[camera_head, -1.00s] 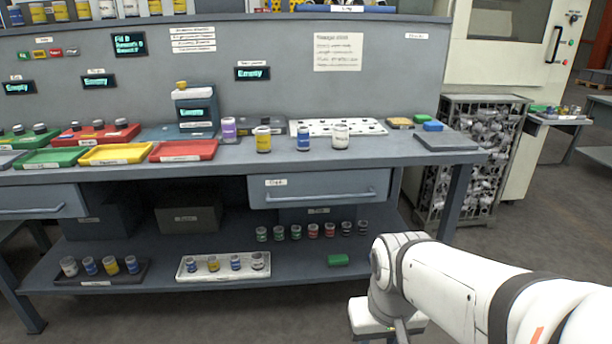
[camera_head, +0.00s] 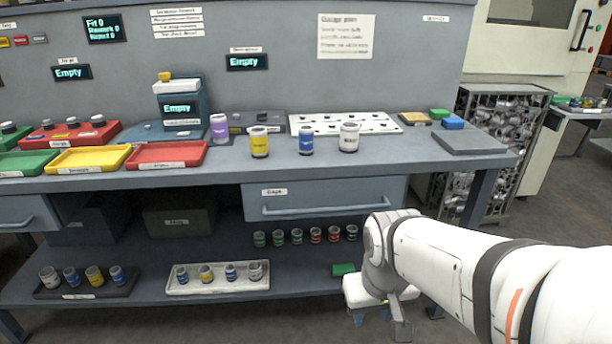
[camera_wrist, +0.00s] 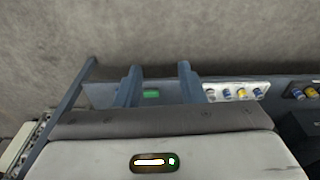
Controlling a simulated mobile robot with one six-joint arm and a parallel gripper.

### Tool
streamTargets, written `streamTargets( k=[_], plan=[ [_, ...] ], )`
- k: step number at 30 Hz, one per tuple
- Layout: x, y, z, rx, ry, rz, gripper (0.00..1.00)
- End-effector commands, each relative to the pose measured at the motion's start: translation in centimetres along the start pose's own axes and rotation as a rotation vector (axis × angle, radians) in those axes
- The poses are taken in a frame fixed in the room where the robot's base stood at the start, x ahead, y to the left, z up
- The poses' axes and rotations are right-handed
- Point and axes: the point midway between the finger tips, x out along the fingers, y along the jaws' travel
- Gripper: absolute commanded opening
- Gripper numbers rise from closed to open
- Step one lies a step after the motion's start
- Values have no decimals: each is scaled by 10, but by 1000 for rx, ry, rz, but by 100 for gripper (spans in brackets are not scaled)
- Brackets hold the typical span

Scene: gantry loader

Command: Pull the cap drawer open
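The cap drawer (camera_head: 290,200) hangs under the right part of the bench top, a blue-grey front with a small white label and a long bar handle (camera_head: 325,211). Its front looks closed. My gripper (camera_head: 371,318) is low in the head view, below and to the right of the drawer, pointing down and apart from the handle. In the wrist view my gripper (camera_wrist: 160,78) shows two separate fingers with nothing held between them. The drawer handle cannot be made out in the wrist view.
The bench top (camera_head: 380,165) carries jars, trays and a grey plate. The lower shelf (camera_head: 150,282) holds small jars, a white tray (camera_head: 217,288) and a green block (camera_head: 343,269), also in the wrist view (camera_wrist: 151,94). A bench leg (camera_head: 478,197) stands right of the drawer.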

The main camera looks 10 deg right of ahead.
Motion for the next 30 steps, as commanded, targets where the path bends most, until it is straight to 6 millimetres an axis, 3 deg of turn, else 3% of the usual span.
streamTargets(
  k=[5,10,15,18,24,30],
  plan=[
    [31,26,-66,-212,200,114,36],
    [55,56,-155,-559,469,289,36],
    [70,63,-229,-924,733,456,36],
    [77,57,-258,-1134,880,539,36],
    [85,38,-284,-1420,1121,650,36],
    [87,28,-290,-1520,1231,691,36]
  ],
)
